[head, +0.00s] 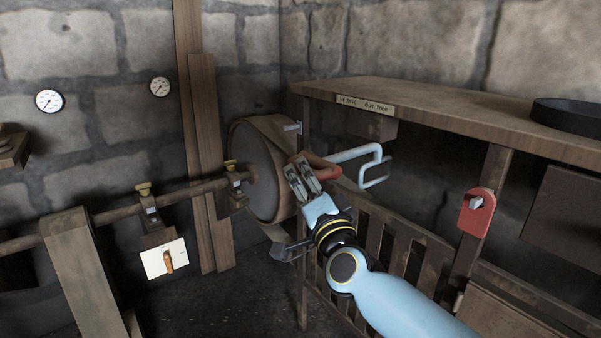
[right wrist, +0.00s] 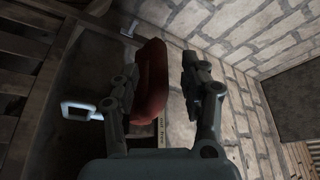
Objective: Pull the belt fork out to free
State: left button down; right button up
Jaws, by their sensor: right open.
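The belt fork shows as a red handle (head: 326,171) with a pale blue bent bar (head: 372,152) behind it, under the shelf; how they join is partly hidden. My right gripper (head: 304,171) is at the handle, in front of the belt wheel. In the right wrist view the red handle (right wrist: 152,82) stands between the parted fingers of my right gripper (right wrist: 160,70), closer to the left finger. A gap shows to the right finger; contact on the left cannot be told. The pale loop (right wrist: 80,111) lies to the left. My left gripper is not in view.
The belt wheel (head: 256,171) sits on a shaft (head: 192,191) at the left. A shelf (head: 440,105) with an "in fast - out free" label (head: 365,105) overhangs the handle. A slatted wooden guard (head: 400,246) stands below. A red plate (head: 477,212) is on the right post.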

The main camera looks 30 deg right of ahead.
jog(key=v, duration=0.9)
jog(key=s+a+f+n+g+y, duration=0.15)
jog(key=s+f+n+g, duration=0.4)
jog(key=f, duration=1.15)
jog(key=s+f+n+g+y, duration=0.3)
jog(key=s+f, duration=0.5)
jog(key=f, duration=0.9)
jog(key=s+d+f+n+g, duration=0.1)
jog(key=s+f+n+g, duration=0.2)
jog(key=s, duration=1.2)
jog(key=s+d+f+n+g, duration=0.1)
jog(key=s+f+n+g, duration=0.2)
jog(key=s+f+g, duration=0.4)
jog(key=s+f, duration=0.6)
jog(key=s, duration=0.3)
